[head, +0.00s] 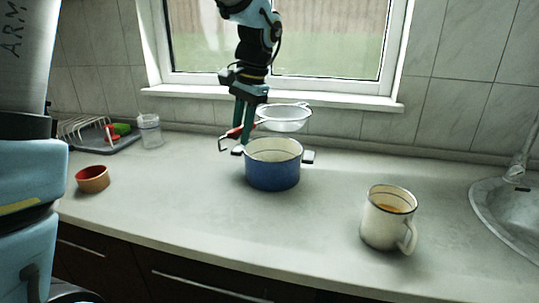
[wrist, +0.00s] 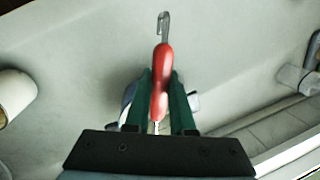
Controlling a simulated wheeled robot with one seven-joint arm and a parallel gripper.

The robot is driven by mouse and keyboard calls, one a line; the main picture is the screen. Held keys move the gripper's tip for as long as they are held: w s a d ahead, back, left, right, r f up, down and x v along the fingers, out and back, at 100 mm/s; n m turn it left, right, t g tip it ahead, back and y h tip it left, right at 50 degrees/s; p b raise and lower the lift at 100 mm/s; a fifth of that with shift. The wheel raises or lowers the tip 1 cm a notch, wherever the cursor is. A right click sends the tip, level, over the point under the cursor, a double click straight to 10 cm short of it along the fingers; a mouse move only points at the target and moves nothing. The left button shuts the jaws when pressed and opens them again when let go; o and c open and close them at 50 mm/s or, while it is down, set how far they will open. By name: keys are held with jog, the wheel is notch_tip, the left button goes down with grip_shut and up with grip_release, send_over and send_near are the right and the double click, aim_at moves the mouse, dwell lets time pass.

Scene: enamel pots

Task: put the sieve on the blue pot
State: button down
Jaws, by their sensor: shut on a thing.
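The sieve (head: 285,122) has a pale mesh bowl, a thin rim and a red handle with a hook at its end. In the head view its bowl is in the air just above the blue pot (head: 272,170), over its back part. My gripper (head: 243,133) is shut on the red handle, which also shows in the wrist view (wrist: 161,75) between the green fingers (wrist: 161,100). The blue pot has a white inside and two dark side handles, and stands upright on the counter. In the wrist view the pot is mostly hidden behind my gripper, and the sieve's bowl is out of sight.
A cream mug (head: 388,218) with brownish contents stands to the right. A small orange-brown bowl (head: 92,179), a glass jar (head: 150,131) and a dish rack (head: 85,129) are at the left. A sink (head: 507,212) is at the far right. The front counter (head: 215,225) is clear.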

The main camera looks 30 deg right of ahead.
jog(key=s+d+p+x, duration=0.1)
jog(key=x, duration=0.7)
jog(key=shift+f, duration=0.2)
